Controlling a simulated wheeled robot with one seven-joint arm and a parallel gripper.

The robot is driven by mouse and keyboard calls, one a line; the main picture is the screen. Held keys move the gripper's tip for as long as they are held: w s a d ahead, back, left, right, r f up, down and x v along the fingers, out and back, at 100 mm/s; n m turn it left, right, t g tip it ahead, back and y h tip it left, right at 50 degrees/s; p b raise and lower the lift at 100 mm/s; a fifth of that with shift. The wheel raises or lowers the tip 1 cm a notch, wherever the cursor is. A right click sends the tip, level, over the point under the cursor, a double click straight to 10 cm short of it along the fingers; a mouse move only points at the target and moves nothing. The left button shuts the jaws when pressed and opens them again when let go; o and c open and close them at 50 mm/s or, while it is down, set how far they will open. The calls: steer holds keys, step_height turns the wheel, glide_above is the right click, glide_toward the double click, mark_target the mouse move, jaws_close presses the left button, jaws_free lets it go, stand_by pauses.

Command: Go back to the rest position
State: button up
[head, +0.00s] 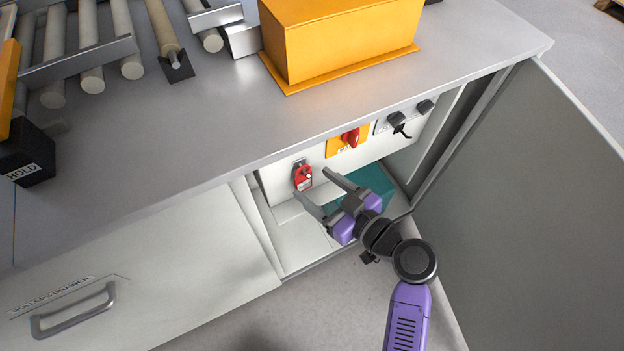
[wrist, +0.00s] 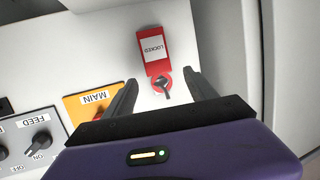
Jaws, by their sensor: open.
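My gripper (head: 312,190) is open and empty in front of the open cabinet below the worktop. Its grey fingers point toward a red lock (head: 302,177) on the white panel. In the wrist view my gripper (wrist: 162,92) has its fingers apart on either side of the lower part of the red lock (wrist: 154,50), with a gap to each. The lock has a white label reading LOCKED, and a dark key-like piece sits in its round red lower part. I cannot tell how far the fingertips stand from the panel.
A red rotary switch on a yellow MAIN plate (head: 348,139) and black knobs (head: 398,120) sit right of the lock. The open cabinet door (head: 530,190) stands to the right. The worktop (head: 190,130) overhangs the panel. A teal box (head: 376,182) lies inside the cabinet.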

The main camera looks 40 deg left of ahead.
steer(key=v, duration=0.5)
steer(key=shift+d, duration=0.15)
